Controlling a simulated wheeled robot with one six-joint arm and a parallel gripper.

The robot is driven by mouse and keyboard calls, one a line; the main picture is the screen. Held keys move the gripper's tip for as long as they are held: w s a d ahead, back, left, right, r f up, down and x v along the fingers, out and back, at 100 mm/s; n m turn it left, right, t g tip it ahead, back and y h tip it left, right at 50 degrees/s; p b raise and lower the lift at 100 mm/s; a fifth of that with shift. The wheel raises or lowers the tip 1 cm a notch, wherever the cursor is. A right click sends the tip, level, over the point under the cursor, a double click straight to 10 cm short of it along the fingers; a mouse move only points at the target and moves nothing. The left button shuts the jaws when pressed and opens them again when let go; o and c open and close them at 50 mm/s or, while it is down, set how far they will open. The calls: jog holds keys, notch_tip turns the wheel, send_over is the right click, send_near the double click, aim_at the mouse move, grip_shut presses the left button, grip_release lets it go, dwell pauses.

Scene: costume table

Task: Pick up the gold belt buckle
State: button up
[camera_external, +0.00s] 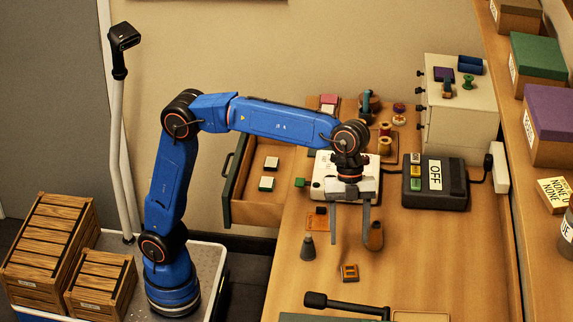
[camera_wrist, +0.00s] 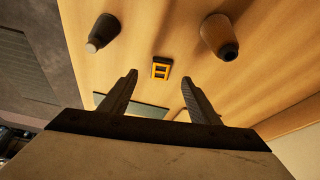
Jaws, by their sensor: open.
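The gold belt buckle (camera_external: 349,272) is a small yellow-gold rectangular frame with dark openings. It lies flat on the bare wooden table top. In the wrist view the buckle (camera_wrist: 161,68) appears just beyond the fingertips, midway between them. My gripper (camera_external: 351,229) points down over the table, with its fingers apart and nothing between them. It is above the table and a little behind the buckle, not touching it. Both fingers also show in the wrist view (camera_wrist: 160,80). Nothing hides the buckle.
A dark grey cone (camera_external: 308,247) stands left of my gripper, and a brown rounded piece (camera_external: 373,238) is close by the right finger. A black-handled tool (camera_external: 343,304) lies at the front. A dark box marked OFF (camera_external: 454,186) sits behind right. The table right of the buckle is clear.

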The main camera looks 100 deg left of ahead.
aim_at(349, 265)
jog(key=shift+a+x, duration=0.2)
jog(key=shift+x, duration=3.7)
jog(key=shift+w, duration=0.15)
jog(key=c, duration=1.2)
